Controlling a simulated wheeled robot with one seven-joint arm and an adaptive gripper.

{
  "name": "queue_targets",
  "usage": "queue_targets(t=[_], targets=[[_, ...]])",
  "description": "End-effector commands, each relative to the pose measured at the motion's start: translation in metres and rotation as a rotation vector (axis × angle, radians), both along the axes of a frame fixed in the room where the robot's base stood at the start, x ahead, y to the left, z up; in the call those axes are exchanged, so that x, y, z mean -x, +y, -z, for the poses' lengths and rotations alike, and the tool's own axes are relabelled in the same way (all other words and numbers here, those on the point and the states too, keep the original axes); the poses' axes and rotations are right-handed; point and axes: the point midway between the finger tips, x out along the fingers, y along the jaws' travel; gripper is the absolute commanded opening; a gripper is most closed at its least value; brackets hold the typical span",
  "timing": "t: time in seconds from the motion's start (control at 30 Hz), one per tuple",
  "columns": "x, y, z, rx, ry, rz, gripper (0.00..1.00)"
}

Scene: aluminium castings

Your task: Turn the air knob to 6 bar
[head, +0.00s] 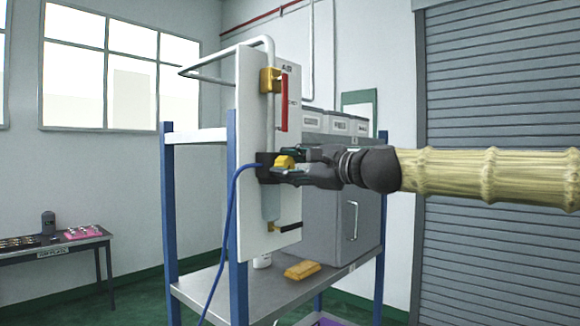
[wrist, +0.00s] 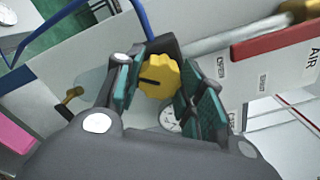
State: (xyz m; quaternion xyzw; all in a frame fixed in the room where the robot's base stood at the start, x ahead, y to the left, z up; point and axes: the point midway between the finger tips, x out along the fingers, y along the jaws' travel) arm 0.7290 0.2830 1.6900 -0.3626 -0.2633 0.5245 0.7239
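The yellow air knob (wrist: 158,78) is scalloped and has a dark pointer line, which lies roughly level and toward its left in the wrist view. In the head view the knob (head: 284,161) sits on a dark regulator body on the upright white panel (head: 252,110). My gripper (wrist: 160,82) has its fingers on either side of the knob, spread about as wide as the knob; firm contact does not show. In the head view my gripper (head: 290,165) reaches in from the right. A white dial gauge (wrist: 170,118) is partly hidden behind my gripper; its reading is not legible.
A blue hose (head: 230,230) hangs from the regulator. Grey bins (head: 340,123) and a cabinet (head: 358,190) stand behind; a yellow block (head: 302,270) lies on the shelf.

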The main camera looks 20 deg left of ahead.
Motion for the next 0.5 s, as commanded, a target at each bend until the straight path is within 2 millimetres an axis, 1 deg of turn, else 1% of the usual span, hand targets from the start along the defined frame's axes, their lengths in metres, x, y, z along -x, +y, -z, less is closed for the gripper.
queue_targets(t=[0.33,0.5], targets=[[-0.0008,-0.0007,0.0011,0.003,-0.007,0.002,0.14],[-0.001,-0.0009,0.0028,0.016,-0.051,0.003,0.14]])
